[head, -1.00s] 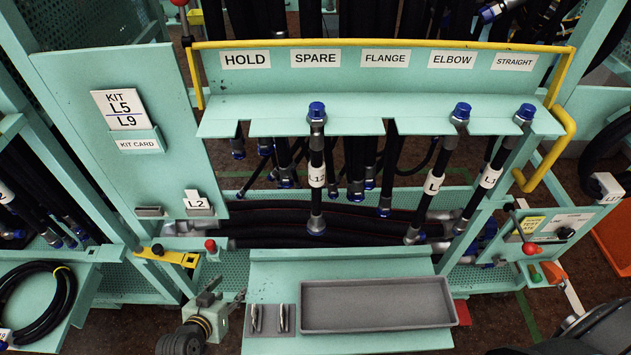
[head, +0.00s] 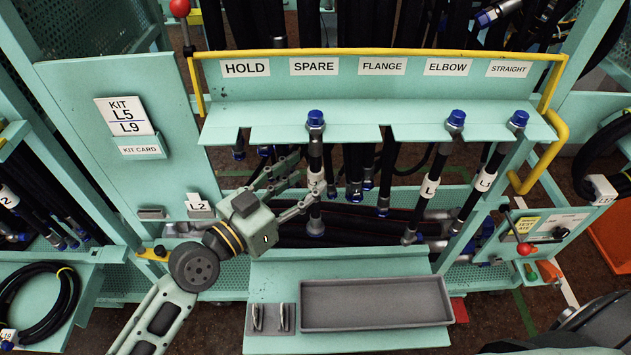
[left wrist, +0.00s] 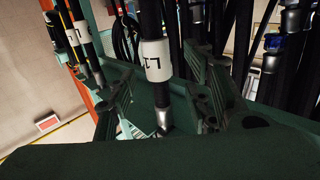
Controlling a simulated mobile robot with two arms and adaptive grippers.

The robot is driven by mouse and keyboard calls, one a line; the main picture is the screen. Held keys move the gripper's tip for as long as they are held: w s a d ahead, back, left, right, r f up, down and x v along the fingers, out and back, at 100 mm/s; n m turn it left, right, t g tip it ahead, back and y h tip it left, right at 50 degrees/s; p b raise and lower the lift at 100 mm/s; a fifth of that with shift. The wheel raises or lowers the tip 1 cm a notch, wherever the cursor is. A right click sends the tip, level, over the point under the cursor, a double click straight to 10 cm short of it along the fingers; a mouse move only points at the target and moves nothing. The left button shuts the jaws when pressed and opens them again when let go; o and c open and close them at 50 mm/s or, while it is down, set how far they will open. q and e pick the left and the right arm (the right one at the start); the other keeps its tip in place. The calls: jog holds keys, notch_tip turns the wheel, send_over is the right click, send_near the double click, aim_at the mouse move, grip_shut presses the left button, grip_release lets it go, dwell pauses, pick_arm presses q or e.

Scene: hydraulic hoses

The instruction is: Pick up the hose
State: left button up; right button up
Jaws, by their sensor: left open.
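A black hose (head: 315,157) with a blue cap, a white label and metal end fittings hangs upright in a slot under the SPARE sign. Two more capped hoses hang to the right, one under ELBOW (head: 433,180) and one under STRAIGHT (head: 487,178), both slanting. My left gripper (head: 304,184) is open at the label height of the SPARE hose. In the left wrist view the labelled hose (left wrist: 152,22) stands between the two spread fingers (left wrist: 160,85); whether either touches it is unclear. My right gripper is not in view.
A teal rack shelf (head: 270,135) with a yellow rail (head: 380,53) stands above. Below are a grey tray (head: 375,302) and a small holder (head: 270,318). More hoses hang closely behind. A kit card panel (head: 90,150) is at left, a red-knobbed control box (head: 545,228) at right.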

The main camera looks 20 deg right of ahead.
aim_at(310, 175)
pick_arm(q)
jog(key=p+x, duration=0.1)
jog(key=x, duration=0.2)
jog(key=shift+d+r, duration=0.2)
jog(key=shift+d, duration=0.1)
jog(key=shift+w+d+f, duration=0.1)
jog(key=shift+d+f, duration=0.05)
jog(key=shift+c, duration=0.4)
grip_shut()
